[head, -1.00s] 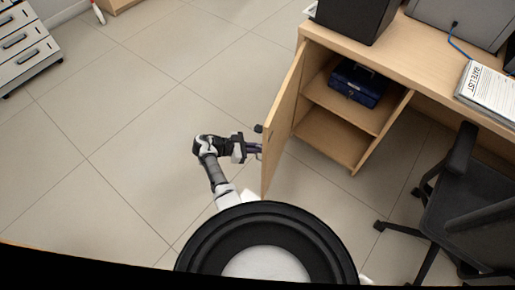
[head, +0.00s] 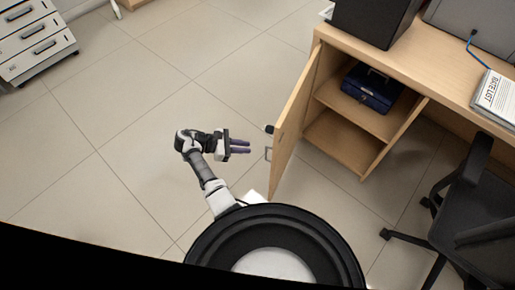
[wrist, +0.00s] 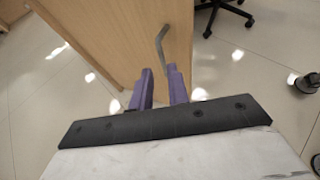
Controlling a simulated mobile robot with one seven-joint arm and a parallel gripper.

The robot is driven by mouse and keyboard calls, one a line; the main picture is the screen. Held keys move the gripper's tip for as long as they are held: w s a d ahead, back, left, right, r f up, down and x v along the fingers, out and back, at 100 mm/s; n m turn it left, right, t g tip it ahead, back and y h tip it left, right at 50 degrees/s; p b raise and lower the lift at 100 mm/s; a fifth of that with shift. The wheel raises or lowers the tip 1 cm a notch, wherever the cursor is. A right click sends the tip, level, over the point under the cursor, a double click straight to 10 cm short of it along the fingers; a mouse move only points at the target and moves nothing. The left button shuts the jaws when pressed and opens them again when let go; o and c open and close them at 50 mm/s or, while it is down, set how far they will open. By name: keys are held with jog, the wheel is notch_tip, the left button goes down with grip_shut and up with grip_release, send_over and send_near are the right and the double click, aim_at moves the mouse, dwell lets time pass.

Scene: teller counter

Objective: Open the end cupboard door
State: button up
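The end cupboard door (head: 296,125) stands swung wide open from the left end of the counter, with its outer face toward my gripper. In the wrist view the door (wrist: 130,35) fills the upper middle and the handle (wrist: 161,45) lies just beyond the fingertips. My gripper (head: 248,146) is left of the handle, apart from it and empty. Its two purple fingers (wrist: 160,82) are parted by a gap with nothing between them.
Inside the cupboard, a blue cash box (head: 372,88) sits on the shelf. An office chair (head: 470,205) stands at the right. A drawer unit (head: 38,42) is at the far left. The tiled floor left of the door is clear.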

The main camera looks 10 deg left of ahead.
jog(key=shift+v, duration=2.3)
